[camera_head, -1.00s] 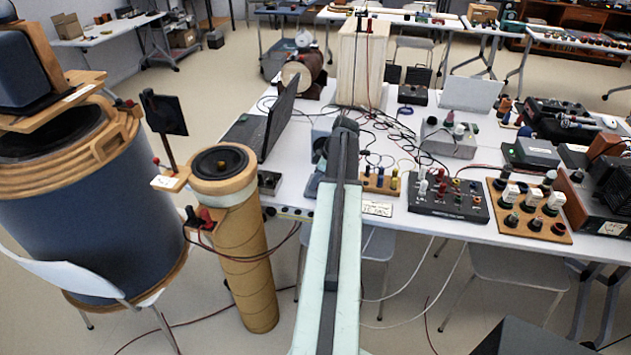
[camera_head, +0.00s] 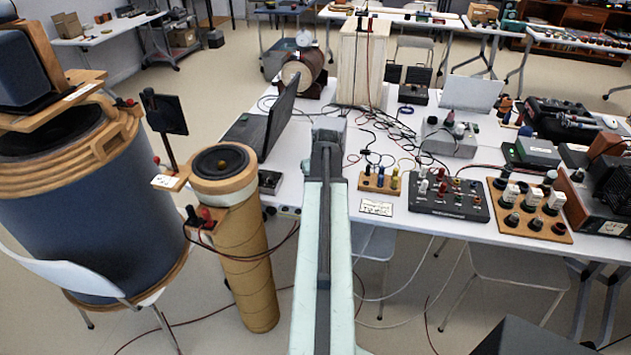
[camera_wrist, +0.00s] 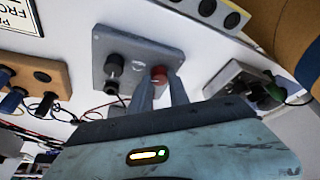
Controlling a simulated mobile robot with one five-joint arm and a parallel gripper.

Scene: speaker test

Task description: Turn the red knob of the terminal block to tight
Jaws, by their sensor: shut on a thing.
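The terminal block (camera_wrist: 172,53) is a grey plate with two knobs, seen in the wrist view. Its red knob (camera_wrist: 158,72) sits between the fingertips of my gripper (camera_wrist: 159,82). My gripper is shut on the red knob, one finger on either side. The fingers hide part of it, and no tight mark can be made out. The black knob (camera_wrist: 114,66) stands beside it, clear of the fingers. In the head view my arm covers the gripper and the red knob; a grey surface shows at the arm's far end.
In the head view, a laptop (camera_head: 281,115) and a cardboard tube speaker (camera_head: 243,265) stand left of my arm.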

